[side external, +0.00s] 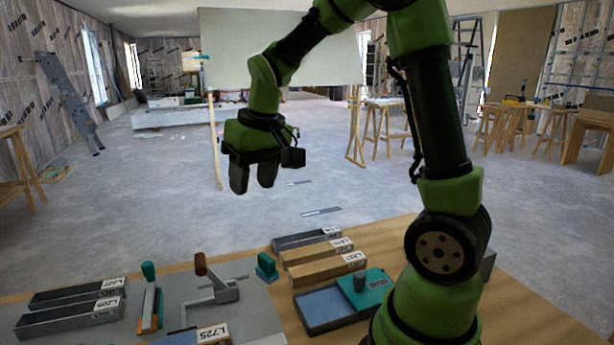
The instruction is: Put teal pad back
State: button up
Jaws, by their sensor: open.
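A flat teal pad (376,293) with a dark grey knob on top is at the right of the bench, against the right end of a blue-grey tray (325,309). I cannot tell whether it lies on the tray or beside it. A smaller teal block (266,264) stands near the right edge of the grey panel (255,302). I cannot tell which teal piece the task names. My gripper (253,182) is open and empty, pointing down, high above the bench and apart from both.
Labelled grey and tan bars (318,258) lie behind the tray. A teal-handled lever (149,295) and a brown-handled crank (208,284) rise from the panel. Dark labelled troughs (70,310) are at left. The air around my gripper is clear.

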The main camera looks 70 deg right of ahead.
jog(key=s+a+r+t+y, duration=0.1)
jog(key=s+a+r+t, duration=0.1)
jog(key=s+a, duration=0.3)
jog(key=s+a+r+t+y, duration=0.1)
jog(key=s+a+r, duration=0.3)
jog(key=s, duration=0.5)
jog(key=shift+s+a+r+t, duration=0.25)
jog(key=shift+a+t, duration=0.15)
jog(key=shift+t, duration=0.4)
jog(key=shift+o, duration=0.2)
